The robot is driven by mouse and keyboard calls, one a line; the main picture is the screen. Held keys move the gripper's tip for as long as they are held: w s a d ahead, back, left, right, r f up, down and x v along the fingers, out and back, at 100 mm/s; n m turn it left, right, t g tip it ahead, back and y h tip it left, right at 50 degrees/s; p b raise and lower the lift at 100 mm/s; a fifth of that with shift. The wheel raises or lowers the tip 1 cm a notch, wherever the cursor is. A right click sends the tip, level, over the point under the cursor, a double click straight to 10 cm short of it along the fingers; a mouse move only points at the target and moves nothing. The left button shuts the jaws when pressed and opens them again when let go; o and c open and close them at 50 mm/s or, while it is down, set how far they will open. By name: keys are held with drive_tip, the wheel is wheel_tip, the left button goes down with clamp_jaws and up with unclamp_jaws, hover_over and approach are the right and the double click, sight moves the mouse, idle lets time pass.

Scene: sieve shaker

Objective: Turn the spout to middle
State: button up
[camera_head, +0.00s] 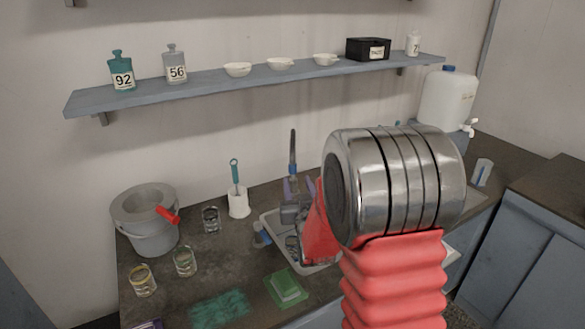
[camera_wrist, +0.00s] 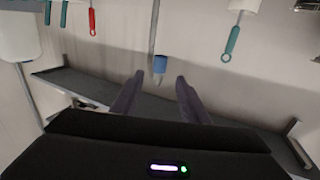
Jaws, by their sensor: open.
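The spout (camera_head: 292,146) shows in the head view as a dark upright tube with a blue end, behind the sink (camera_head: 266,228). In the wrist view the spout (camera_wrist: 153,32) is a thin grey tube, and its blue end (camera_wrist: 160,64) lies near the middle of the picture. My gripper (camera_head: 299,181) is just below the blue end in the head view, its purple fingers apart. In the wrist view my gripper (camera_wrist: 160,76) is open and empty, with the blue end between and slightly beyond the fingertips. I cannot tell whether they touch. My arm hides much of the sink.
A grey bucket (camera_head: 147,238), glasses (camera_head: 185,261) and a brush holder (camera_head: 238,204) stand left of the sink. A shelf (camera_head: 210,89) with bottles and bowls runs above. A white canister (camera_head: 446,100) stands at the right.

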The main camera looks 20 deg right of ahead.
sight(293, 169)
drive_tip(key=x, duration=1)
drive_tip(key=shift+w, duration=0.15)
drive_tip(key=shift+c, duration=0.2)
clamp_jaws()
